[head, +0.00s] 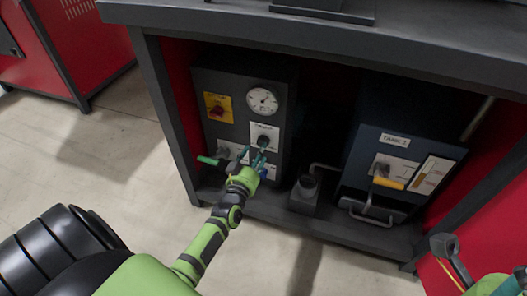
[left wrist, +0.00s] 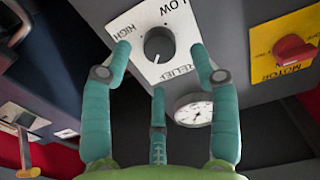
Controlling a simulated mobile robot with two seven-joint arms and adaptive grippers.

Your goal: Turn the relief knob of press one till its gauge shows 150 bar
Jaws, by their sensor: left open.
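The relief knob (head: 263,141) is a dark round knob on a white plate on the front of the grey press panel. In the left wrist view the knob (left wrist: 159,45) has a plate marked HIGH, LOW and RELIEF. My left gripper (head: 259,161) is open just in front of the knob. In the left wrist view its teal fingers (left wrist: 160,68) are spread around the knob's outline, with nothing between them; contact cannot be told. The white round gauge (head: 262,100) is above the knob; it also shows in the left wrist view (left wrist: 194,110). Its reading is too small to tell. Part of my right gripper (head: 482,262) shows at the lower right.
A red motor switch on a yellow plate (head: 217,107) is beside the gauge. A green-handled lever (head: 208,160) is left of my gripper. A tank unit (head: 398,160) with a yellow handle stands right. The dark bench top (head: 300,32) overhangs the panel.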

